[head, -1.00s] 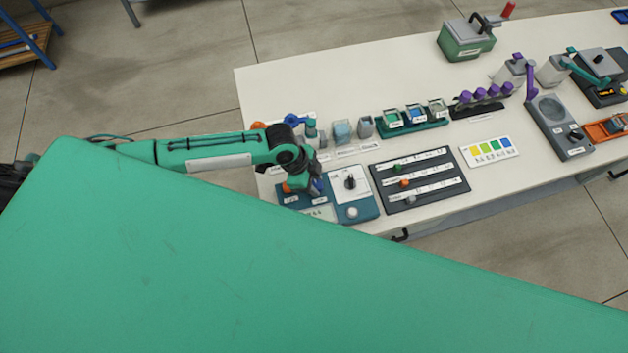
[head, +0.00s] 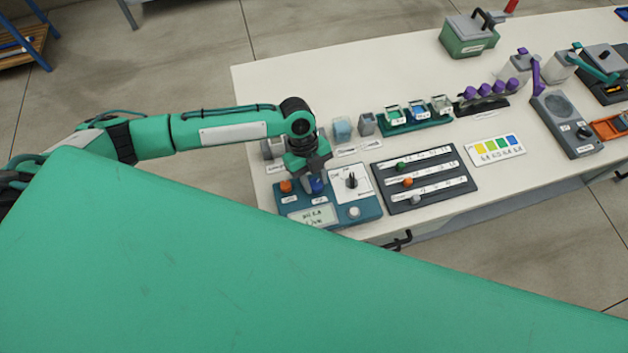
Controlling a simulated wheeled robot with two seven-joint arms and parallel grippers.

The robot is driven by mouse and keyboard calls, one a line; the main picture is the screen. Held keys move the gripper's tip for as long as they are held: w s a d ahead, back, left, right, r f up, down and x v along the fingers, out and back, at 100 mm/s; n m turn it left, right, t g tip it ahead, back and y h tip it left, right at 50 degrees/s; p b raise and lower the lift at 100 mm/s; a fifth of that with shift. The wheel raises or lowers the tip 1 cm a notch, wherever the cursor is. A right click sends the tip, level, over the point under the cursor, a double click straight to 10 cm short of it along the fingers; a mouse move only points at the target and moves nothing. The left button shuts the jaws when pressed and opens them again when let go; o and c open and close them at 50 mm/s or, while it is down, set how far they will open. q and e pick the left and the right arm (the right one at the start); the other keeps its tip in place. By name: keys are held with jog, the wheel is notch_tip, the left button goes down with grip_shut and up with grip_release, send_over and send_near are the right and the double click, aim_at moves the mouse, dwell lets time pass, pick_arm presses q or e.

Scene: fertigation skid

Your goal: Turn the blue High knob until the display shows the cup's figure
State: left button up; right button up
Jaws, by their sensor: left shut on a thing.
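The teal controller box (head: 370,211) stands at the table's near left edge. On it are a blue knob (head: 317,187), an orange knob (head: 286,187) and a small display (head: 312,217). The display carries dark text that is too small to read surely. My left gripper (head: 314,174) points down from above and is shut on the blue knob, hiding its upper part. Several small cups, among them a green one (head: 394,112) and a blue one (head: 418,110), sit in a teal rack (head: 407,128) behind. Their figures are not legible. My right gripper is not in view.
A dark slider panel (head: 430,195) lies right of the box, then a colour card (head: 495,150). A dial (head: 352,181) and pale button (head: 354,212) are close beside the gripper. Grey containers (head: 367,124) stand behind.

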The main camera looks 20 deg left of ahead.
pick_arm(q)
jog(key=m+y+b, duration=0.1)
jog(key=m, duration=0.1)
jog(key=m+g+b, duration=0.1)
jog(key=m, duration=0.2)
jog(key=shift+w+d+m+y, duration=0.1)
jog(key=shift+d+m+y, duration=0.05)
jog(key=shift+m+y, duration=0.2)
dwell(0.4)
jog(key=o, duration=1)
jog(key=b+v, duration=0.3)
jog(key=v, duration=1)
jog(key=shift+w+d+r, duration=0.1)
jog(key=shift+w+r, duration=0.25)
jog(key=shift+f, duration=0.1)
